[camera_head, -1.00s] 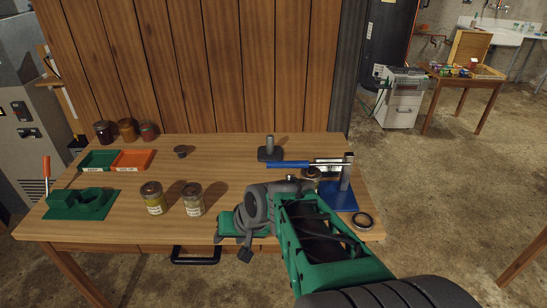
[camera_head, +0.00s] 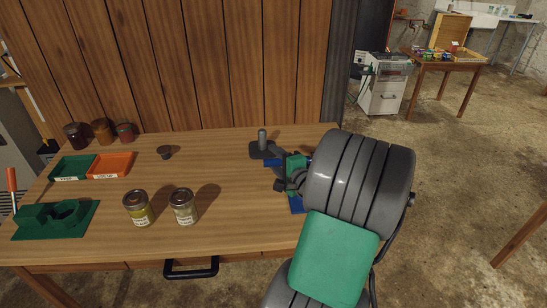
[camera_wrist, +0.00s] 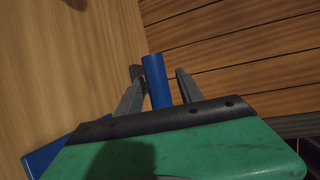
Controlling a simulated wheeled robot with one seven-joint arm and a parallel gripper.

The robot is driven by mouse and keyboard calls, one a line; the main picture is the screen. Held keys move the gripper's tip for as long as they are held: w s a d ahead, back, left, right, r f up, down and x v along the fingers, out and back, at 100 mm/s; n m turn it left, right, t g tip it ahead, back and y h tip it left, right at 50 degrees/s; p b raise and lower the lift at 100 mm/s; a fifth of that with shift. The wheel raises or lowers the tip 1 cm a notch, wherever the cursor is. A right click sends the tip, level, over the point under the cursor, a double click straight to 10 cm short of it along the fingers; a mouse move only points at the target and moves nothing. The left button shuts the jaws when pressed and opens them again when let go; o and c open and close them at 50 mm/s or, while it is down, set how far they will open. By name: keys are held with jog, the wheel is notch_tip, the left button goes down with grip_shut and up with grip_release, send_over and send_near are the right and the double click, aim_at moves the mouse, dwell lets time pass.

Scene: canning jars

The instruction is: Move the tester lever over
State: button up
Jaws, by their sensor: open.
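The tester has a blue lever, whose end (camera_wrist: 155,78) stands between the two fingers of my gripper (camera_wrist: 158,74) in the wrist view. My gripper is open, with a finger on either side of the lever; I cannot tell whether either touches it. In the head view a short piece of the blue lever (camera_head: 272,162) shows left of my green gripper body. The tester's blue base (camera_head: 297,204) is mostly hidden behind my arm; part of it also shows at the lower left of the wrist view (camera_wrist: 45,154). The tester's post is hidden.
A dark stand with a grey post (camera_head: 262,140) is just behind the lever. Green (camera_head: 73,167) and orange (camera_head: 110,165) trays and a green fixture (camera_head: 56,220) are farther left. The table's middle is fairly clear.

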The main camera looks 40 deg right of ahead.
jog(key=shift+w, duration=0.35)
jog(key=shift+c, duration=0.2)
grip_shut()
dwell(1.0)
